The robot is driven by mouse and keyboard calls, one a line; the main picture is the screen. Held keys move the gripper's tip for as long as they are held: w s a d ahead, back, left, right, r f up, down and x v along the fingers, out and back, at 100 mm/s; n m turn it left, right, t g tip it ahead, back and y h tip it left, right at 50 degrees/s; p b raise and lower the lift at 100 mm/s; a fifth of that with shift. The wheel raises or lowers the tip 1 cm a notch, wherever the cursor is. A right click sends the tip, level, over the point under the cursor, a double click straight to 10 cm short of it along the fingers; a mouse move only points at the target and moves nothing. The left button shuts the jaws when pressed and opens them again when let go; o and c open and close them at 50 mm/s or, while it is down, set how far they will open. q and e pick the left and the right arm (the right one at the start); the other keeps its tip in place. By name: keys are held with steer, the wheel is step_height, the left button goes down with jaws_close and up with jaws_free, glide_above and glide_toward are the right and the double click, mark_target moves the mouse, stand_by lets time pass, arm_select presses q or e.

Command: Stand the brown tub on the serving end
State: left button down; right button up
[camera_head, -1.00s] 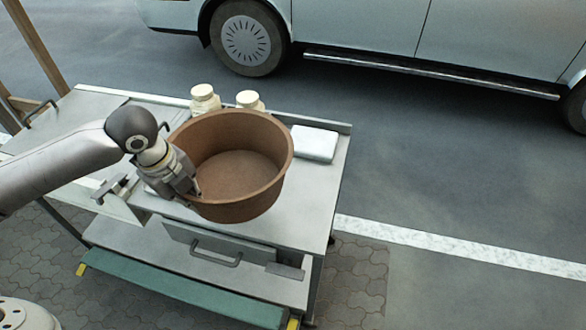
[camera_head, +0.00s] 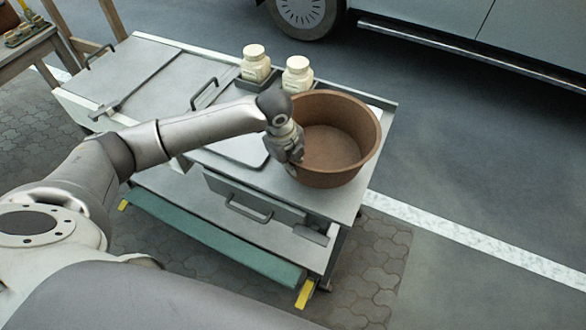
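The brown tub (camera_head: 338,168) is a wide, round, empty bowl-like vessel, upright at the right end of the grey metal cart (camera_head: 340,212). My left gripper (camera_head: 297,160) is at the tub's left rim and looks shut on it. The fingertips are small and partly merged with the wall, so the grip is not clear in detail. I cannot tell whether the tub's base touches the cart top or is just above it. My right gripper is not in view.
Two cream jars (camera_head: 256,63) (camera_head: 297,74) stand at the cart's back edge, left of the tub. Lids with handles cover the cart's left part. A drawer (camera_head: 255,197) is at the front. A parked vehicle (camera_head: 440,30) stands behind. A wooden table (camera_head: 30,45) is at far left.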

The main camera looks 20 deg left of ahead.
arm_select(q)
steer(key=shift+w+d+f+p, duration=0.15)
steer(key=shift+f+p, duration=0.4)
steer(key=shift+f, duration=1.35)
steer(key=c, duration=1.6)
jaws_free()
steer(key=shift+c, duration=0.2)
step_height(320, 180, up, 12)
steer(key=s+b, duration=0.1)
steer(key=s, duration=0.1)
steer(key=shift+s+a, duration=0.15)
steer(key=shift+a, duration=0.3)
